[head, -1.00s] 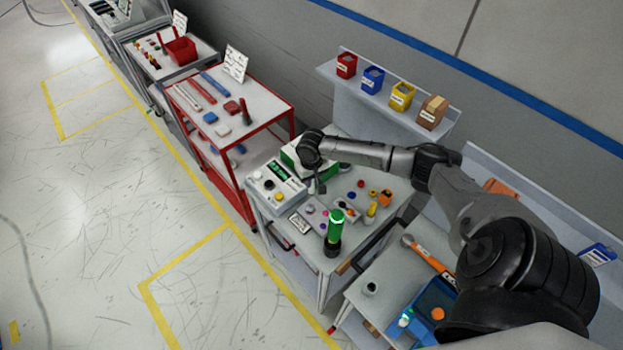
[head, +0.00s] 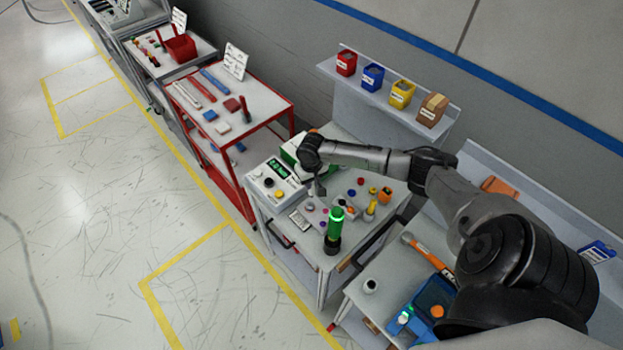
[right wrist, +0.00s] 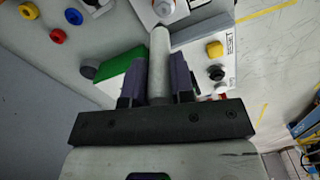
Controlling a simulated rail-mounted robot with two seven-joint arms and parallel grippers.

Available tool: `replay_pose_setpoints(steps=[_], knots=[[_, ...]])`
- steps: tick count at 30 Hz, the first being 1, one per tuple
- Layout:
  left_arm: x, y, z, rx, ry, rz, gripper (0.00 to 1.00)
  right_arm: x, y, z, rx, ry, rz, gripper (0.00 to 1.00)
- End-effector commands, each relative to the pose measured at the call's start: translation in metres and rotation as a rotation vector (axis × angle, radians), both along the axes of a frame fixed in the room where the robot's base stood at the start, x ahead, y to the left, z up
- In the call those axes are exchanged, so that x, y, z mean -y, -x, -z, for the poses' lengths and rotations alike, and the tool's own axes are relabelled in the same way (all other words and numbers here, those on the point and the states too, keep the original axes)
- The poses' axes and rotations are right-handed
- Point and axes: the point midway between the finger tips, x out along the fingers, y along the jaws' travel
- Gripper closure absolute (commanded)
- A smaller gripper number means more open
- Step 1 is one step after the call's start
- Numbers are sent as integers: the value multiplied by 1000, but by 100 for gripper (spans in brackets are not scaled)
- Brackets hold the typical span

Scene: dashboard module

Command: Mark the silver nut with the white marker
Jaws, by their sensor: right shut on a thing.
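My right gripper (head: 320,190) is over the workbench with the control boxes in the head view. In the right wrist view its dark fingers (right wrist: 159,80) are shut on a white marker (right wrist: 160,58), which points to the top of the picture. The marker's far end is close to a round silver piece (right wrist: 164,8) on a pale base, probably the silver nut. I cannot tell whether they touch. In the head view the marker and the nut are too small to make out. My left gripper is not in view.
A lit green signal light (head: 334,225) stands at the bench's front. A box with a green display (head: 277,181) sits left of the gripper. Several coloured knobs, including a yellow one (head: 371,208), are to the right. A red cart (head: 246,137) stands further left.

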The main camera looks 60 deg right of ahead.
Motion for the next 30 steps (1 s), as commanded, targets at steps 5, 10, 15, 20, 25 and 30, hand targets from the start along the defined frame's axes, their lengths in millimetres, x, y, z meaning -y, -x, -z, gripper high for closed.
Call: replay_pose_setpoints(steps=[5,10,15,20,25,30], knots=[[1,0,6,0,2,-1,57,-1,0,13,0,0,0,99],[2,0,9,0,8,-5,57,0,0,22,1,1,1,99],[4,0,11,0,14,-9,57,0,0,27,1,1,1,99],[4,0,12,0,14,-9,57,0,0,30,1,1,0,99],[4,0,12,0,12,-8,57,0,0,30,1,1,0,99],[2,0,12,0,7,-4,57,0,0,30,1,1,0,99]])
